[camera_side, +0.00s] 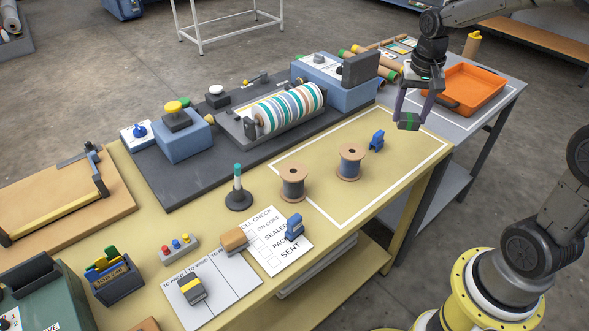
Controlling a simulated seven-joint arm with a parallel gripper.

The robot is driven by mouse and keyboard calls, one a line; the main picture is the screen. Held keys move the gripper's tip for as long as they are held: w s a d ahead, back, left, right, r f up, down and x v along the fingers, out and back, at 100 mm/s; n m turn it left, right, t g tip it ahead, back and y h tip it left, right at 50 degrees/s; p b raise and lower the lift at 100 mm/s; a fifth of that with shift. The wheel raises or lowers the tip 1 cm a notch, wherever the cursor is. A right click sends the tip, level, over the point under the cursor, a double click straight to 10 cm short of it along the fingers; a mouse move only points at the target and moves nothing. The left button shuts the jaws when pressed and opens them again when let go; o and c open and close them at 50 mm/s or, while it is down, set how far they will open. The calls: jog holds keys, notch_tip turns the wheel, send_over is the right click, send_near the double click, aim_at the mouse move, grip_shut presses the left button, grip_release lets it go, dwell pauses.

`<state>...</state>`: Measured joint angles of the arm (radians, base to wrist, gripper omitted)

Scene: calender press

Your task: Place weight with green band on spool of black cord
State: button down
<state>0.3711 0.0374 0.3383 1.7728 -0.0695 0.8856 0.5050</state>
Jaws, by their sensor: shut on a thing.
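My gripper (411,117) hangs over the far right end of the yellow table, beside the orange tray. It is shut on a dark weight with a green band (408,121), held up in the air to the right of the spools. The fingers cover part of the weight. Two wooden spools stand upright on the table. The left spool (292,196) carries dark cord that looks black. The right spool (350,149) carries grey-blue cord and stands nearer my gripper. Both spool tops look clear.
A small blue block-like piece (377,140) stands between the right spool and my gripper. A round-based stand with a green tip (238,198) is left of the spools. The press with its striped roller (287,108) lies behind. An orange tray (468,88) is at right.

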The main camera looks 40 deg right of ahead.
jog(key=s+a+r+n+y, duration=0.1)
jog(key=a+r+n, duration=0.3)
jog(key=a, duration=0.7)
jog(key=s+a+r+n, duration=0.15)
jog(key=a+n, duration=0.35)
jog(key=a, duration=0.7)
send_near(293, 170)
jog(key=shift+s+d+f, duration=0.1)
jog(key=shift+s+f, duration=0.25)
jog(key=shift+f, duration=0.15)
jog(key=shift+w+f, duration=0.5)
jog(key=shift+f, duration=0.1)
jog(key=shift+w+f, duration=0.1)
jog(key=shift+f, duration=1.5)
jog(key=shift+c, duration=0.4)
grip_release()
jog(key=shift+f, duration=0.25)
